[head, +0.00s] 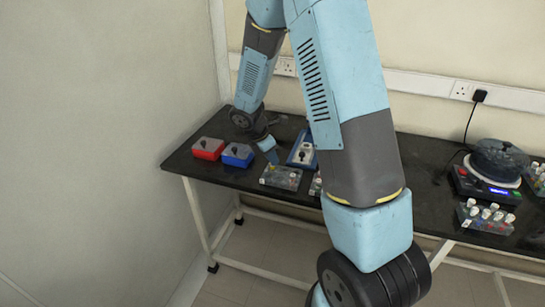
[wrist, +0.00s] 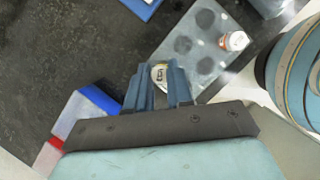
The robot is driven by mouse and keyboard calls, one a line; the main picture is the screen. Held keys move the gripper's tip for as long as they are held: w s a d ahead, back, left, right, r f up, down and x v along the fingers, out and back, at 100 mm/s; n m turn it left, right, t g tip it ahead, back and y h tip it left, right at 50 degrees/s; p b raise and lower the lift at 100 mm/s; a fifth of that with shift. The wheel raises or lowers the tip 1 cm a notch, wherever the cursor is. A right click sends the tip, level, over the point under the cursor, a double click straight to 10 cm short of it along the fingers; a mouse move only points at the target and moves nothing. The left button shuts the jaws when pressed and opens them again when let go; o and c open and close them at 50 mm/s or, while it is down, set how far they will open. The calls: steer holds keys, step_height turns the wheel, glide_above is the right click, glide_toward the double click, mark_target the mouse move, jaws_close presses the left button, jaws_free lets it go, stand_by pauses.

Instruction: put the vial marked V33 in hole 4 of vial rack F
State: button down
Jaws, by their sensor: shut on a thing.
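My gripper (wrist: 158,84) is shut on a vial (wrist: 160,73) with a pale yellowish top; dark marks show on it, but I cannot read them. The fingers hide most of its body. In the wrist view a grey rack (wrist: 181,49) lies just beyond and right of the fingers. It has several dark round holes and one white vial with an orange-red mark (wrist: 234,41) at its right end. I cannot read the rack's letter. In the head view my gripper (head: 270,157) is just above the same rack (head: 277,181) at the table's front edge.
A red box (head: 208,148) and a blue box (head: 238,155) stand left of the rack. A blue tray with a white device (head: 302,154) is behind it. A filled rack (head: 485,218) and a dark round machine (head: 498,160) are at right. My arm hides the table's middle.

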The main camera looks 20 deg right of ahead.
steer(key=shift+f, duration=0.6)
stand_by(0.3)
steer(key=c, duration=0.6)
jaws_free()
steer(key=shift+r, duration=3)
